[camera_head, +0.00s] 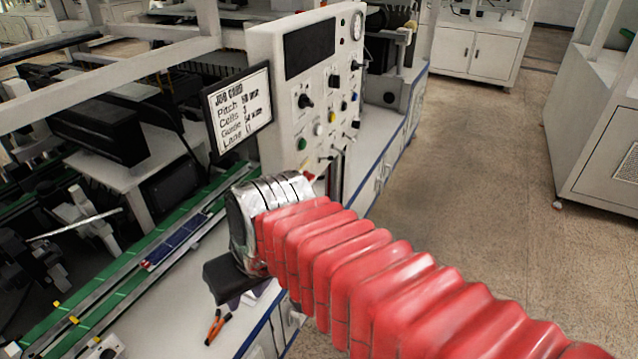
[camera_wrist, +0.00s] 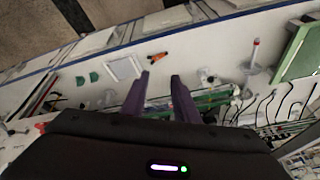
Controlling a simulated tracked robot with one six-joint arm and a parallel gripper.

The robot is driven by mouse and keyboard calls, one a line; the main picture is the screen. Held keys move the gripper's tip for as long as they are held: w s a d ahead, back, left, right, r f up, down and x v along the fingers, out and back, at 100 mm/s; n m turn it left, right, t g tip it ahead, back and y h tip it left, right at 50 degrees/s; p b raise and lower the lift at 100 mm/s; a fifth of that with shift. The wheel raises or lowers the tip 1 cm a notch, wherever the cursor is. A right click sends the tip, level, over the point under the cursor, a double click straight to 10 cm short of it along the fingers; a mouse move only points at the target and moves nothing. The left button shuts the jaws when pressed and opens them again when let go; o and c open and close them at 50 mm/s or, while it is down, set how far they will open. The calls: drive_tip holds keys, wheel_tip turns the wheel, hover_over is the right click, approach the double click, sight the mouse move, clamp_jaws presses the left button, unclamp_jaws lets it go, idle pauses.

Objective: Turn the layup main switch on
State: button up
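The white control panel (camera_head: 272,60) stands at upper centre in the head view. It carries a dark screen (camera_head: 310,48), a round gauge (camera_head: 356,25), several black knobs such as one at its left (camera_head: 305,101), small toggles, and a green button (camera_head: 302,143). A red part (camera_head: 310,177) shows at its lower edge, partly hidden by my arm. I cannot tell which control is the main switch, or its position. My gripper is open and empty in the wrist view (camera_wrist: 160,82), pointing down over the white bench, below and in front of the panel.
A job card sign (camera_head: 240,108) stands left of the panel. Green conveyor rails (camera_head: 150,245) run along the left. Orange-handled pliers (camera_head: 216,327) lie on the bench; they also show in the wrist view (camera_wrist: 158,57). The floor at right is clear, with white cabinets (camera_head: 480,50) beyond.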

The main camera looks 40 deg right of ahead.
wheel_tip(320, 180, down, 2)
drive_tip(key=d+m+g+y, duration=0.2)
drive_tip(key=m+t+y, duration=0.4)
drive_tip(key=m+t, duration=0.7)
drive_tip(key=t, duration=0.4)
approach(312, 180)
drive_tip(key=v, duration=0.6)
drive_tip(key=shift+r, duration=0.2)
drive_tip(key=shift+a, duration=0.1)
drive_tip(key=x, duration=1.3)
drive_tip(key=shift+w+f, duration=0.25)
drive_tip(key=shift+w, duration=0.2)
drive_tip(key=shift+c, duration=0.2)
